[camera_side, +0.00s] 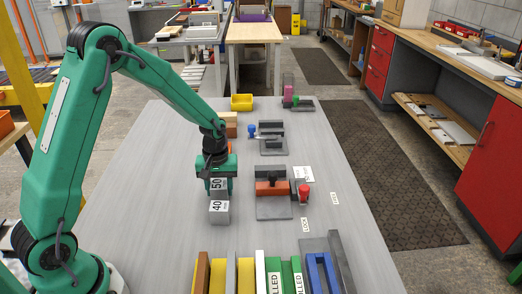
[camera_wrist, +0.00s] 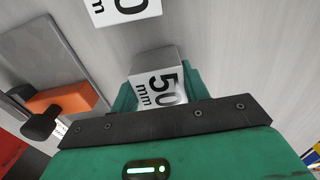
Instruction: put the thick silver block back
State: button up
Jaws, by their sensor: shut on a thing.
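My gripper (camera_side: 217,178) is shut on a silver-grey block (camera_side: 219,184) with a white label reading 50. In the wrist view this block (camera_wrist: 155,60) sits between the green jaws, its label reading 50 mm. A second silver-grey block (camera_side: 219,217), labelled 40, stands on the table just in front of the held one in the side view. Part of its label shows at the top of the wrist view (camera_wrist: 127,9). The jaws hide part of the held block. I cannot tell whether its underside touches the table.
Coloured bars (camera_side: 217,275) line the front edge. A yellow bin (camera_side: 242,102) is at the back. The table's left is clear.

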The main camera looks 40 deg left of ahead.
aim_at(219, 184)
jog(key=o, duration=1.3)
jog(key=shift+f, duration=0.1)
jog(key=shift+o, duration=0.2)
notch_tip(219, 184, up, 12)
jog(key=shift+f, duration=0.25)
jog(key=shift+r, duration=0.4)
jog(key=shift+r, duration=0.1)
